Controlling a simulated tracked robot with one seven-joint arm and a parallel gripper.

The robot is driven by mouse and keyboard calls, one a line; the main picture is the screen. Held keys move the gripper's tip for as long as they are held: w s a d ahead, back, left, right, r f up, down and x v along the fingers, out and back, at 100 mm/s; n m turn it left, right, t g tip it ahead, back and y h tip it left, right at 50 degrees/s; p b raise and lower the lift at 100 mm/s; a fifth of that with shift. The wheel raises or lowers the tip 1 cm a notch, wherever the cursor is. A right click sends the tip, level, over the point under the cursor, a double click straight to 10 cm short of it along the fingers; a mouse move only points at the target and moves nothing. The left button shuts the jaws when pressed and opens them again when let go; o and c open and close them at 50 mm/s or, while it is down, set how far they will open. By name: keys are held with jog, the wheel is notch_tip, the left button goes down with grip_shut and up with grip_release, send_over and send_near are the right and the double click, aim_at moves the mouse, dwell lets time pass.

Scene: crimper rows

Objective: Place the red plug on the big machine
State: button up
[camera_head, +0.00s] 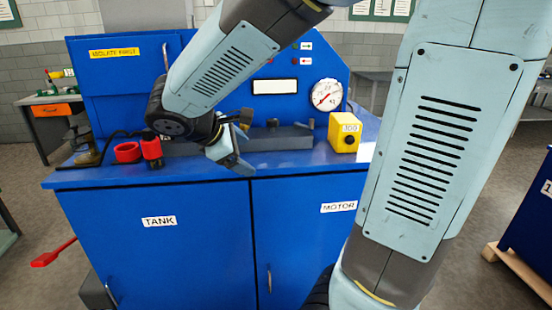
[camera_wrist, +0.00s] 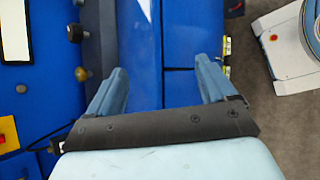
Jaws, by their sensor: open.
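The big blue machine (camera_head: 150,240) fills the middle of the head view, with doors marked TANK and MOTOR and a flat top. On its top left stand a red piece with a dark upper part (camera_head: 152,148) and a red ring-shaped piece (camera_head: 127,152). I cannot tell for sure which is the red plug. My gripper (camera_head: 243,146) is over the machine's front top edge, to the right of both red pieces and apart from them. In the wrist view my gripper (camera_wrist: 160,75) is open, with nothing between its fingers. Neither red piece can be made out there.
A grey block (camera_head: 280,137) lies behind my gripper. A grey vise-like tool (camera_head: 84,140) stands at the left end. A red handle (camera_head: 53,253) sticks out low left.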

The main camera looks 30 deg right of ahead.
jog(key=s+d+r+m+t+y, duration=0.2)
jog(key=s+r+m+y, duration=0.2)
jog(key=s+m+y, duration=0.4)
jog(key=s+m, duration=0.5)
jog(key=shift+d+m, duration=0.15)
jog(key=shift+m, duration=0.25)
dwell(0.6)
